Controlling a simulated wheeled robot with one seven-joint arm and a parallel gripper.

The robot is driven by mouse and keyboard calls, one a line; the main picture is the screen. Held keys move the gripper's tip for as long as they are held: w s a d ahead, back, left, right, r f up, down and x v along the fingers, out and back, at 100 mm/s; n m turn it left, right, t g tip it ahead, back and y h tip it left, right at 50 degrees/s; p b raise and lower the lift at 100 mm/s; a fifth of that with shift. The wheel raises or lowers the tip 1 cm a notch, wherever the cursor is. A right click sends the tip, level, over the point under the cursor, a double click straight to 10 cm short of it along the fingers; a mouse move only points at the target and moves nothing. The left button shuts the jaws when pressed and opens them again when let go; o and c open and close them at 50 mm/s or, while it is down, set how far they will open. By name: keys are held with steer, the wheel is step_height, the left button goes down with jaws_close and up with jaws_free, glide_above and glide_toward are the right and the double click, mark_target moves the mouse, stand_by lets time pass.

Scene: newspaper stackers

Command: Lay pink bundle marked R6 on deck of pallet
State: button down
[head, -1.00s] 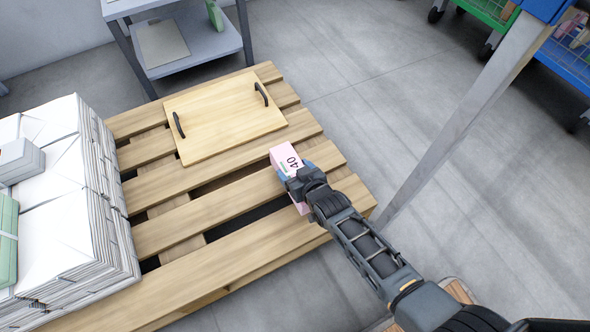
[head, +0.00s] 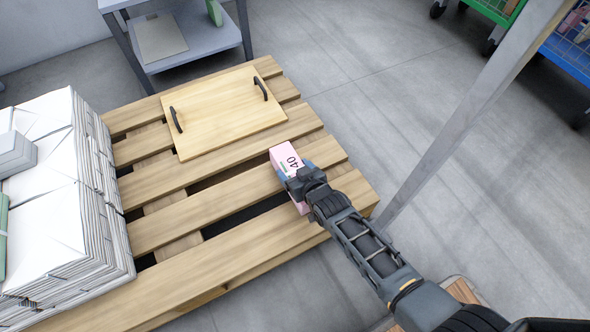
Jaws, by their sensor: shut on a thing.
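A pink bundle (head: 284,156) shows "40" in dark print on its top; I see no R6 on it. My gripper (head: 293,180) is shut on this bundle, with the jaws across its middle. The bundle is over the right part of the wooden pallet (head: 180,222). I cannot tell whether it touches the slats or hangs just above them. The arm hides part of its near end.
A wooden board with two black handles (head: 220,115) lies on the pallet's far part. White paper stacks (head: 50,225) fill its left side. A grey post (head: 470,120) stands to the right. A grey shelf table (head: 190,50) stands behind. Middle slats are bare.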

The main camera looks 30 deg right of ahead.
steer(key=shift+w+f+b, duration=0.1)
steer(key=shift+f+b, duration=0.25)
steer(key=shift+b, duration=0.1)
steer(key=shift+c, duration=1.8)
jaws_free()
steer(key=o, duration=0.4)
steer(key=shift+c, duration=0.2)
steer(key=shift+s+f, duration=0.2)
steer(key=p+v, duration=0.4)
steer(key=v, duration=0.3)
steer(key=shift+w+r, duration=0.15)
steer(key=shift+r, duration=0.05)
steer(key=shift+s+r+p, duration=0.1)
steer(key=shift+s+p, duration=0.25)
steer(key=shift+s, duration=0.05)
